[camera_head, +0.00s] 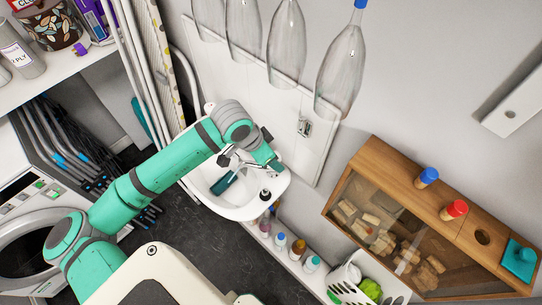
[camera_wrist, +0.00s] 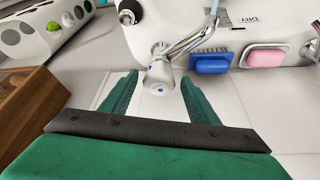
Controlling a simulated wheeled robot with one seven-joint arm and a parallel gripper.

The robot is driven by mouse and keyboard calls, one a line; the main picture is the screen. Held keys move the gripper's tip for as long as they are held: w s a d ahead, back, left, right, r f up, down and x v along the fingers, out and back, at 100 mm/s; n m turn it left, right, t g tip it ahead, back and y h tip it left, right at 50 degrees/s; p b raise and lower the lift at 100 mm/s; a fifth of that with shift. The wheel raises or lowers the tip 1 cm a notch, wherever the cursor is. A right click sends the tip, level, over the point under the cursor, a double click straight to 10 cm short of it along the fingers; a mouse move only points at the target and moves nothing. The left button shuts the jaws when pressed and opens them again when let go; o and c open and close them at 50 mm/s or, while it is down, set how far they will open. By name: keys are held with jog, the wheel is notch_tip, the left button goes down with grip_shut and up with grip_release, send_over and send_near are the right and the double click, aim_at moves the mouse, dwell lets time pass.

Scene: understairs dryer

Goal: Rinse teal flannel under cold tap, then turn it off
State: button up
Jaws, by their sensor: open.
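My gripper (camera_head: 270,161) is at the right end of the tap, over the back rim of the white basin (camera_head: 241,211). In the wrist view my gripper (camera_wrist: 158,98) is open, its two green fingers on either side of the cold tap (camera_wrist: 158,78), a chrome knob with a blue dot. I cannot tell whether they touch it. The chrome spout (camera_wrist: 197,38) rises beside it. A dark teal piece (camera_head: 224,184), which looks like the flannel, lies in the basin below the spout. My arm hides part of the tap. I cannot make out any water.
A blue brush (camera_wrist: 210,62) and a pink soap bar (camera_wrist: 265,57) sit beside the tap. A wooden cabinet (camera_head: 385,165) stands at the right, with another teal item (camera_head: 519,259) on top. Glass bottles (camera_head: 341,68) hang above. Small bottles (camera_head: 298,247) stand on a ledge below.

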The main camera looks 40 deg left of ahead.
jog(key=v, duration=1)
jog(key=shift+r, duration=0.15)
jog(key=shift+a, duration=0.1)
